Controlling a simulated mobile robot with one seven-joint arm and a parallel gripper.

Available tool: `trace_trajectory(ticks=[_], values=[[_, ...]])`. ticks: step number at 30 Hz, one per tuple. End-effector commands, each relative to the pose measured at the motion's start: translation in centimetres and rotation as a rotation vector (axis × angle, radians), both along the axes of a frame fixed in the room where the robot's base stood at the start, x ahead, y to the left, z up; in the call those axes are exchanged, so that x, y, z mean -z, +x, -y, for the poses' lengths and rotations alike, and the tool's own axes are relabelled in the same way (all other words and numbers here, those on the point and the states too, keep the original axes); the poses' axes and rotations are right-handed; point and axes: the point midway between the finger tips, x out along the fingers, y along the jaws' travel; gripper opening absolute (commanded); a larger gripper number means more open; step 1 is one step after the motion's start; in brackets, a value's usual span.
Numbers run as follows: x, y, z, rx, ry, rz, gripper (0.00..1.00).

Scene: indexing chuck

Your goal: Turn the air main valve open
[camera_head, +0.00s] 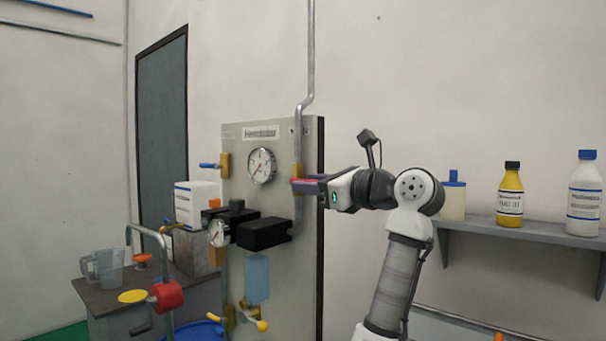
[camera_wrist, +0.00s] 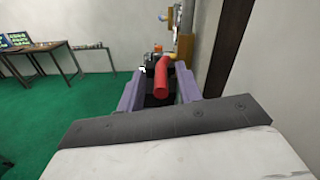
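The air main valve is a brass body (camera_head: 297,172) on the vertical grey pipe at the panel's right side. Its red lever handle (camera_head: 302,182) lies roughly level, across the pipe. In the wrist view the red handle (camera_wrist: 161,78) lies between the two purple fingers. My gripper (camera_head: 308,184) reaches in from the right at the handle. It also shows in the wrist view (camera_wrist: 158,92), with its fingers apart on either side of the handle. Dark gaps seem to show beside the handle; contact is hard to tell.
The grey panel (camera_head: 240,185) also carries a round gauge (camera_head: 262,165), a blue-handled valve (camera_head: 211,166), a black regulator block (camera_head: 264,233) and a yellow-handled valve (camera_head: 262,325) low down. A shelf (camera_head: 530,233) with bottles stands at right. A cart (camera_head: 95,295) stands at left.

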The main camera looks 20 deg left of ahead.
Motion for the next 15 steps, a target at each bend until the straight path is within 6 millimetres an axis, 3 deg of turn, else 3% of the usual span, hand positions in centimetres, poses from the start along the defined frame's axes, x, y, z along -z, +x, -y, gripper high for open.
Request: trace_trajectory(ticks=[6, 15], values=[[-0.1, 0.7, -2.1, 0.0, 0.001, -0.001, 0.35], [0.0, 0.9, -2.4, 0.001, 0.001, 0.0, 0.35]])
